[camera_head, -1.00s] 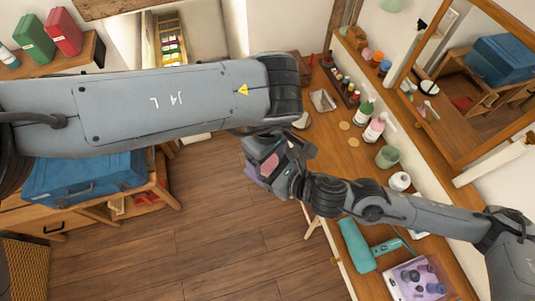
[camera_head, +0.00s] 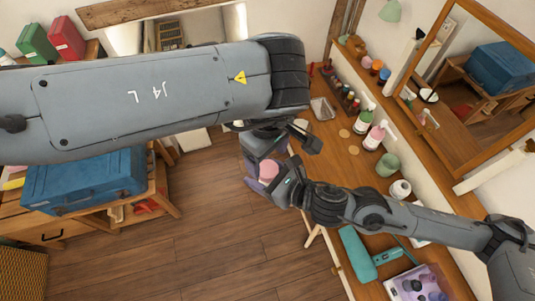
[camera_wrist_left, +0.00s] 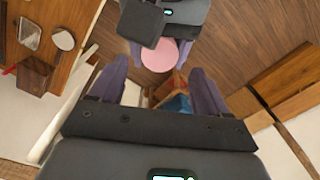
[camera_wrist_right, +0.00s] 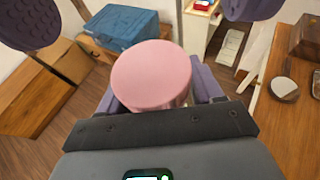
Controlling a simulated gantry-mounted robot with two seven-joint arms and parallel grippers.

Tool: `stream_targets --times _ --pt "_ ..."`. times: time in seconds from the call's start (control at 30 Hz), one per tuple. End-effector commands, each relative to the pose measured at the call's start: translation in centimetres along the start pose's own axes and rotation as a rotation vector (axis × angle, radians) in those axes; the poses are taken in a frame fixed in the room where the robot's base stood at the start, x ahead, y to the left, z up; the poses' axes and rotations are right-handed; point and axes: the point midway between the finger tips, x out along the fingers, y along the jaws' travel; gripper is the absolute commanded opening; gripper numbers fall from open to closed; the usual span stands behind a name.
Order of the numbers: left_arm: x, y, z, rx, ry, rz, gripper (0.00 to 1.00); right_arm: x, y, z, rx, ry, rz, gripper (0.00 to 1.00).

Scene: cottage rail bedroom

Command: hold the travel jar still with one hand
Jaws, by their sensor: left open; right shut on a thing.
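The travel jar, with a round pink lid, shows in the head view (camera_head: 268,171), held above the floor beside the table. My right gripper (camera_head: 274,180) is shut on it. In the right wrist view the jar (camera_wrist_right: 152,76) stands between the purple fingers of my right gripper (camera_wrist_right: 155,100), lid facing that camera. My left gripper (camera_wrist_left: 163,92) is open and empty; its purple fingers point toward the jar (camera_wrist_left: 159,55) with a gap left between. In the head view my left gripper is partly hidden behind my left arm.
A wooden dressing table (camera_head: 340,175) runs along the right with bottles, a green cup (camera_head: 387,164), a teal hair dryer (camera_head: 358,254) and a clear purple-topped box (camera_head: 420,284). A blue case (camera_head: 85,182) sits on a wooden stand at left. The floor between is free.

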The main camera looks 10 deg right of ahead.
Motion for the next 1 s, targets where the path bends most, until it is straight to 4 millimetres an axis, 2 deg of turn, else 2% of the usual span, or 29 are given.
stream_targets --times 0.47,0.8,1.0 --pt "-3.5 0.0 0.0 -0.281 -0.003 0.001 0.73 0.0 0.0 0.1 0.0 -0.001 0.0 0.0" --pt "-3.3 0.0 0.0 -0.282 -0.002 0.0 0.73 0.0 0.0 0.1 0.0 -0.001 0.0 0.0" --pt "-1.7 0.0 0.0 -0.282 -0.003 -0.003 0.73 0.0 0.0 0.1 0.0 -0.001 0.0 0.0"
